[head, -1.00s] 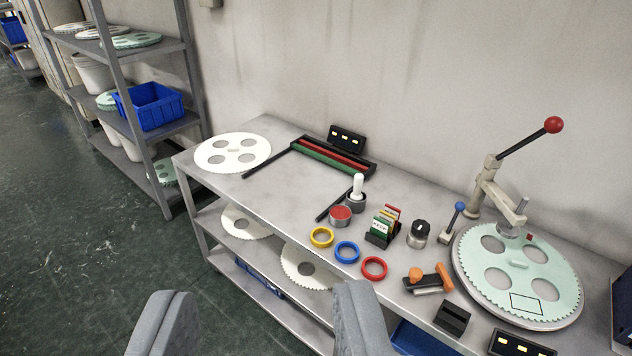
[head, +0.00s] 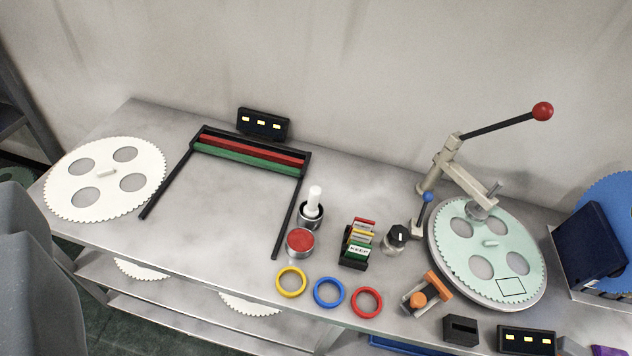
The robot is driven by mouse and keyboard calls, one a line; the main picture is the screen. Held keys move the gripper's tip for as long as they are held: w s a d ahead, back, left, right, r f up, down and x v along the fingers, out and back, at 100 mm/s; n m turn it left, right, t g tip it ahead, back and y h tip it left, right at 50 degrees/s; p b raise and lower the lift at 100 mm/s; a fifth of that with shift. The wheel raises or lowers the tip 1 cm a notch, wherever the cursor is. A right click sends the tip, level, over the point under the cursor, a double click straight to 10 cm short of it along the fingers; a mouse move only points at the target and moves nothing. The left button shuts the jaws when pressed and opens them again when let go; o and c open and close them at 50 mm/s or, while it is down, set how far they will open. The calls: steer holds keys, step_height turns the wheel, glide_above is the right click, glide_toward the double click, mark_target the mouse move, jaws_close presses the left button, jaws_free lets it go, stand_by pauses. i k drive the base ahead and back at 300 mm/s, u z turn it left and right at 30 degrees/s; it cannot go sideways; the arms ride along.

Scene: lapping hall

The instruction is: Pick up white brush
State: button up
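The white brush (head: 315,196) stands upright in a small dark grey cup (head: 311,219) on the grey bench, near the middle of the view. Only its white handle shows; its lower end is hidden in the cup. Part of my gripper (head: 28,270) shows as a grey shape at the lower left edge, far left of the brush and apart from it. The rest of the gripper is out of frame, so its opening does not show.
A red-topped tin (head: 300,242) stands just in front of the cup. A black frame (head: 303,178) lies left of it. A card holder (head: 353,247) and dark knob (head: 397,238) are right. Yellow (head: 291,282), blue (head: 329,292) and red (head: 367,302) rings lie in front. A lever press (head: 452,160) stands farther right.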

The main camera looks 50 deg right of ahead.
mark_target(311, 211)
steer(key=z, duration=0.4)
steer(key=i, duration=0.8)
steer(key=z, duration=0.6)
steer(key=k, duration=0.75)
steer(key=z, duration=0.2)
steer(key=i, duration=0.75)
steer(key=u, duration=0.1)
